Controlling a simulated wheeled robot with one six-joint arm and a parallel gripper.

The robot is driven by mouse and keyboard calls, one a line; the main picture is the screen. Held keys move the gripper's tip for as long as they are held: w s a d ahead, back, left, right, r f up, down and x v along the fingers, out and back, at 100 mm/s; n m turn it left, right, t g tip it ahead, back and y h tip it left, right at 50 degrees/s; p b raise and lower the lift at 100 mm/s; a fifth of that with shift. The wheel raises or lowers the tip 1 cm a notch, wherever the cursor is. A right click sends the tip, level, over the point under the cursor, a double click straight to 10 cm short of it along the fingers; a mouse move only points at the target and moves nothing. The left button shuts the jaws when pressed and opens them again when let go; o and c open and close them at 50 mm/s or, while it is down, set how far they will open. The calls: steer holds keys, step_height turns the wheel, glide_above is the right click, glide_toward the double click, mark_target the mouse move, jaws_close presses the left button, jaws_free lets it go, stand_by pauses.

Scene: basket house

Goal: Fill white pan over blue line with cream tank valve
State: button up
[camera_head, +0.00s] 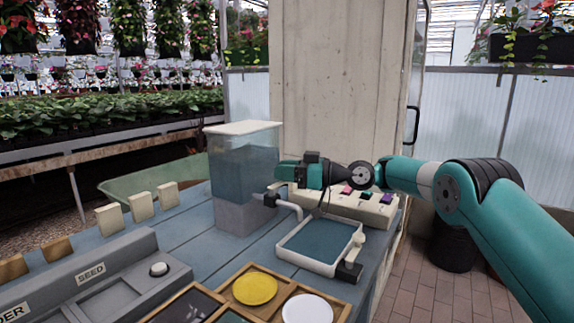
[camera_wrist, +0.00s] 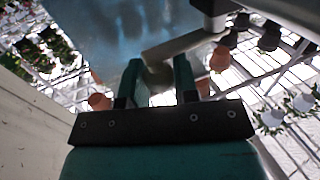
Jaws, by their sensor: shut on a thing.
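The tank (camera_head: 247,165) is clear with a cream lid and stands on the table, holding bluish water. Its valve (camera_head: 271,199) and pale spout (camera_head: 292,205) come out of its right side, low down. The white pan (camera_head: 307,264) stands below the spout; its inside looks blue-grey, and I cannot make out a blue line in it. My gripper (camera_head: 277,173) is at the tank's right side, above the spout.
A pale panel with coloured buttons (camera_head: 350,203) stands behind the pan. A wooden tray with a yellow disc (camera_head: 254,288) and a white disc (camera_head: 307,309) lies in front. Cream blocks (camera_head: 140,206) stand along the back edge.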

steer(key=shift+w+a+n+g+p, duration=0.2)
steer(key=shift+n+g+p, duration=0.3)
steer(key=shift+g+p, duration=0.35)
steer(key=o, duration=0.9)
steer(key=shift+a, duration=0.1)
steer(key=shift+c, duration=0.2)
steer(key=s+d+b, duration=0.1)
steer(key=d+b, duration=0.3)
steer(key=d, duration=0.3)
steer(key=shift+s+d, duration=0.25)
